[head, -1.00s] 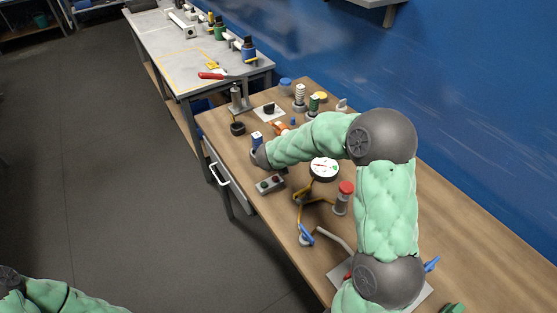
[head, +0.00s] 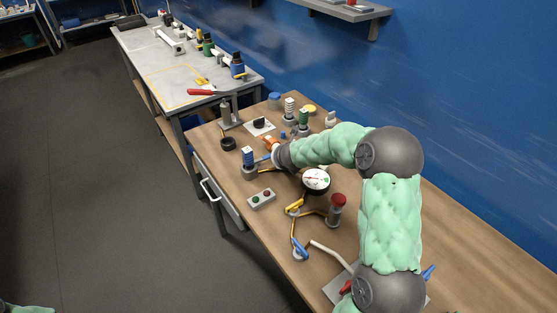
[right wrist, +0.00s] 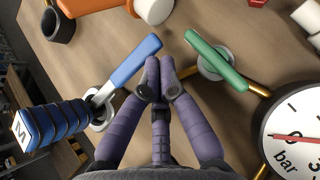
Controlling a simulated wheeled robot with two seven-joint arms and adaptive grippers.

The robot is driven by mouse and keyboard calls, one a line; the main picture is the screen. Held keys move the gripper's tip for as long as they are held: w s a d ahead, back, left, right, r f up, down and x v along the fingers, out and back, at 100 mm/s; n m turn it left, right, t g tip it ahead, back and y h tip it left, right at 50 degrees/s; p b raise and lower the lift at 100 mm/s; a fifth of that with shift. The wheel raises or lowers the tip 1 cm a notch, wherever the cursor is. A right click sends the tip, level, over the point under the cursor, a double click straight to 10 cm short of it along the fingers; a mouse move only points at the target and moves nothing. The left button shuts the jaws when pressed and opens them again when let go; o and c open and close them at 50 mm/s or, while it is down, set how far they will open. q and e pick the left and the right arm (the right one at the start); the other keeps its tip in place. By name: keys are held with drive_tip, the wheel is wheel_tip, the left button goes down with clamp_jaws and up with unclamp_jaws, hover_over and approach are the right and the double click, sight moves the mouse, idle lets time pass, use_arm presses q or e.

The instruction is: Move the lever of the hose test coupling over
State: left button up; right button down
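In the right wrist view a blue lever (right wrist: 135,61) slants from a round metal fitting, beside a blue ribbed part (right wrist: 55,128) with a white, lettered end. A green lever (right wrist: 216,60) on another round fitting lies to the right. My right gripper (right wrist: 158,72) has its purple fingers together, empty, between the two levers, tips close to the blue one; I cannot tell whether they touch it. In the head view the blue ribbed part (head: 248,157) stands left of my right wrist, which hides the fingers. Which lever belongs to the hose test coupling is not marked. My left gripper is out of view.
A pressure gauge (head: 316,180) stands close to my right wrist. A button box (head: 262,198), yellow pipework (head: 295,209) and a red-topped post (head: 337,208) are nearer. An orange part (right wrist: 95,5) lies beyond the levers. Bare wooden bench (head: 470,265) extends right.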

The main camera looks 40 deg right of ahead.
drive_tip(key=shift+w+d, duration=0.1)
drive_tip(key=shift+w, duration=0.05)
idle(0.6)
drive_tip(key=v, duration=1.2)
drive_tip(key=shift+r, duration=0.1)
